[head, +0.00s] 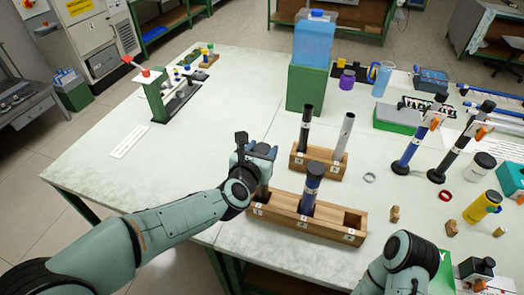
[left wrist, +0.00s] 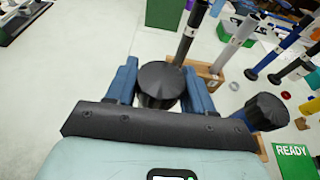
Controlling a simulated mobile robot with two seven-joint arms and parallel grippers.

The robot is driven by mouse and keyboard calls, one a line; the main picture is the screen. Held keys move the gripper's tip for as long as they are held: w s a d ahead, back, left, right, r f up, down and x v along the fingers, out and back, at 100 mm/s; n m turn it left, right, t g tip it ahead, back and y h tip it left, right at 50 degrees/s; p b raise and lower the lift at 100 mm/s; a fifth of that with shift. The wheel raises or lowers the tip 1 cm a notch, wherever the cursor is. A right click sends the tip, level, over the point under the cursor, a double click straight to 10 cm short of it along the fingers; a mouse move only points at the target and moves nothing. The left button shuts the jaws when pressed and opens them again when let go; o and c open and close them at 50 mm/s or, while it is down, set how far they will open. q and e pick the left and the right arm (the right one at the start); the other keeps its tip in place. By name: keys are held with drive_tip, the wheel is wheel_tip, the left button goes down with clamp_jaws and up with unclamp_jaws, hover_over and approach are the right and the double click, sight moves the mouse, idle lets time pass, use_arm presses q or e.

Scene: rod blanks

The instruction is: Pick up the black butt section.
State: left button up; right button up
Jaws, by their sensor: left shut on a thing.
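The black butt section (head: 264,184) stands upright at the left end of the front wooden rack (head: 330,232). My left gripper (head: 256,152) is shut on its upper part, and the fingers hide much of it. In the left wrist view its round black top (left wrist: 160,84) sits between the two blue fingers. Whether its foot is still in its slot I cannot tell. A blue section with a black top (head: 312,186) stands in the rack's middle slot, just right of the gripper. Part of my right arm shows at the bottom; its gripper does not.
A second wooden rack (head: 325,171) behind holds a black rod (head: 305,126) and a grey rod (head: 344,136). The front rack's right slot (head: 353,221) is empty. A green block with a blue tank (head: 313,42) stands behind. The table's left part is mostly clear.

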use_arm(q)
drive_tip(key=shift+r+p, duration=1.35)
drive_tip(key=shift+r, duration=0.8)
drive_tip(key=shift+r+p, duration=1)
drive_tip(key=shift+r, duration=0.6)
use_arm(e)
drive_tip(key=w+r, duration=0.3)
drive_tip(key=r, duration=0.2)
drive_tip(key=shift+r, duration=0.4)
use_arm(q)
drive_tip(key=shift+s, duration=0.1)
